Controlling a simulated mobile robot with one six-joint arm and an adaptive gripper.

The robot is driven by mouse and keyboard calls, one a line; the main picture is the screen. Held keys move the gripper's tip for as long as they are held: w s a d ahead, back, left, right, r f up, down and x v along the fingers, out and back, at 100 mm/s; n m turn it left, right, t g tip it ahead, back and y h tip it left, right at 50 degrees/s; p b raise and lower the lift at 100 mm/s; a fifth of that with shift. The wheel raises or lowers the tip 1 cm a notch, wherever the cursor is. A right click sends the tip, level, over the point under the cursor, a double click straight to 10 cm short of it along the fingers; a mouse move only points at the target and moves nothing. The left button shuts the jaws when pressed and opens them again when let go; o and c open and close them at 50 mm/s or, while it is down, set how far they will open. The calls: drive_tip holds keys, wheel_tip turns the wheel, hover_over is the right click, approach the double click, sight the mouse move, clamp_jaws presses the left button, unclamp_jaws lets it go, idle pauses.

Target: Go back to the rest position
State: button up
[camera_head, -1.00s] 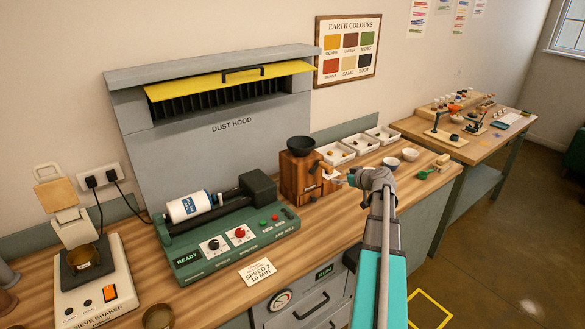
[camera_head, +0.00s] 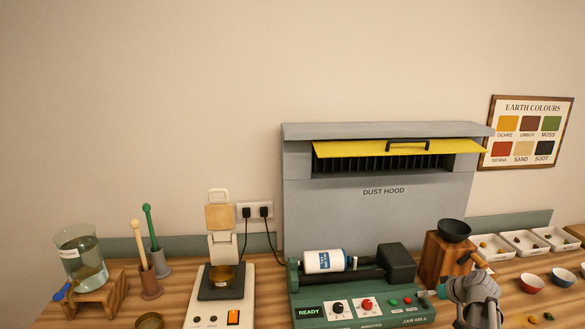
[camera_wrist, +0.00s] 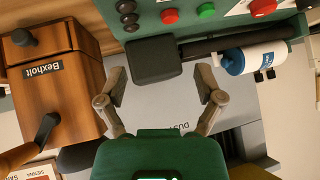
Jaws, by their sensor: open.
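My gripper (camera_wrist: 161,84) is open and empty in the wrist view, its two fingers spread apart. Between and beyond them lies the dark motor block of the green jar mill. In the head view my gripper (camera_head: 438,292) is at the lower right, in front of the wooden grinder (camera_head: 436,262) and beside the right end of the jar mill (camera_head: 345,318). My wrist hides the lower part of the grinder. The distance from the fingers to the mill is hard to judge.
A white labelled jar (camera_head: 324,261) lies on the mill rollers. The grinder (camera_wrist: 68,78) is close on the left in the wrist view. Behind the mill stands the dust hood (camera_head: 340,215). The sieve shaker (camera_head: 205,312) and a glass beaker (camera_head: 82,262) are further left. White trays (camera_head: 520,254) and bowls (camera_head: 531,283) are right.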

drive_tip(key=s+a+f+g, duration=0.1)
drive_tip(key=a, duration=0.4)
drive_tip(key=s+a+f+g, duration=0.1)
drive_tip(key=s+a+g, duration=0.1)
drive_tip(key=a, duration=0.3)
drive_tip(key=s+a+f+g, duration=0.1)
drive_tip(key=s+a, duration=0.1)
drive_tip(key=a, duration=0.3)
drive_tip(key=shift+a+f, duration=0.4)
drive_tip(key=s+a+g+h, duration=0.1)
drive_tip(key=s+a, duration=0.1)
drive_tip(key=a, duration=0.1)
drive_tip(key=s+a+f+m+g+h, duration=0.1)
drive_tip(key=s+a, duration=0.2)
drive_tip(key=s+a+g+h, duration=0.1)
drive_tip(key=s+a, duration=0.2)
drive_tip(key=a, duration=0.1)
drive_tip(key=shift+s+f+g, duration=0.2)
drive_tip(key=shift+f+g, duration=0.15)
drive_tip(key=shift+g, duration=0.05)
drive_tip(key=shift+s+a+m+h, duration=0.3)
drive_tip(key=shift+s+a, duration=0.2)
drive_tip(key=shift+s, duration=0.05)
idle(0.9)
